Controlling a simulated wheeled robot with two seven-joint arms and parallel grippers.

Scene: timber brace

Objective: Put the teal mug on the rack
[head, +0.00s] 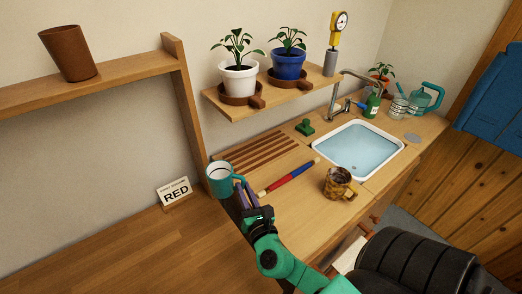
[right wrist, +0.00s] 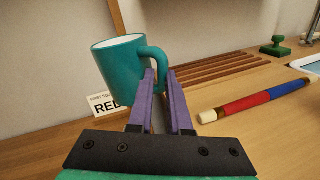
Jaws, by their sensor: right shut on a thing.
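The teal mug (head: 220,181) is upright, with its handle between the purple fingers of my right gripper (head: 244,191). The right wrist view shows the mug (right wrist: 118,72) beyond the fingertips (right wrist: 161,76), with the fingers around its handle. The rack is a set of brown wooden slats (head: 262,153) on the counter left of the sink. In the head view the mug is at the near left corner of the slats; I cannot tell its height above the counter. The slats (right wrist: 215,73) are right of the mug in the wrist view. My left gripper is in neither view.
A RED card (head: 174,191) stands left. A green stamp-like object (head: 305,128) is by the sink (head: 357,150). A shelf (head: 270,100) with potted plants hangs above the slats.

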